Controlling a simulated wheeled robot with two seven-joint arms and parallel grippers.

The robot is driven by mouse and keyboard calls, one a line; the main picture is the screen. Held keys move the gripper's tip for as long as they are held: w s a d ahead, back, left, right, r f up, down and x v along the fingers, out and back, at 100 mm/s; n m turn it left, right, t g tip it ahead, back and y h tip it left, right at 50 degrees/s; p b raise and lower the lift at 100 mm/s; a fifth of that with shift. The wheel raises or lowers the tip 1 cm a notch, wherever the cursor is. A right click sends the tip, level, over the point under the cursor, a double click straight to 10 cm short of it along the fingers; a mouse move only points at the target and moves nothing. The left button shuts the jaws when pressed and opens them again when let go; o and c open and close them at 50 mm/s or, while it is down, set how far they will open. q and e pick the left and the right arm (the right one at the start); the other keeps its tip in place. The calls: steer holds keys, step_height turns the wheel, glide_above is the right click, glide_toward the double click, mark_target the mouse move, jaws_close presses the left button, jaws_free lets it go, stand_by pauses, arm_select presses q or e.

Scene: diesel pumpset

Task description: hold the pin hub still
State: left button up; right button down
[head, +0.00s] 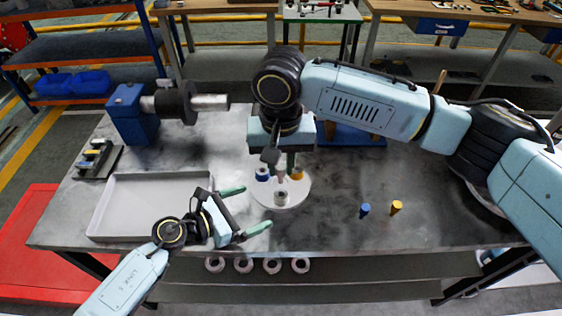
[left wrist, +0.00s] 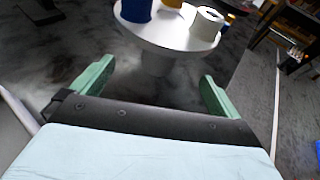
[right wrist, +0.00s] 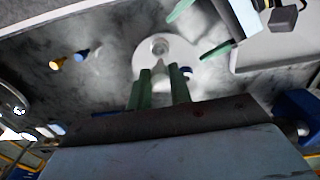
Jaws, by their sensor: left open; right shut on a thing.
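The pin hub (head: 299,194) is a pale round disc on a short stem, standing on the grey bench. Blue (head: 262,174), yellow (head: 297,173) and white (head: 281,198) pieces stand on it. My left gripper (head: 245,209) is open and empty, just left of the hub, its green fingers pointing toward it. In the left wrist view the hub (left wrist: 155,38) is ahead, beyond the fingertips, and apart from them. My right gripper (right wrist: 160,72) is over the hub, pointing down, shut on a small pale piece (head: 280,170) mostly hidden by its fingers.
A grey tray (head: 108,203) lies left of my left gripper. A blue machine with a shaft (head: 128,114) stands at the back left. A blue peg (head: 364,210) and a yellow peg (head: 396,207) stand to the right. Several white rings (head: 243,265) sit below the bench's front edge.

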arm_select(q)
steer(key=x, duration=0.8)
steer(key=shift+d+f, duration=0.1)
steer(key=shift+d, duration=0.15)
steer(key=c, duration=0.7)
stand_by(0.3)
jaws_close()
stand_by(0.3)
stand_by(0.5)
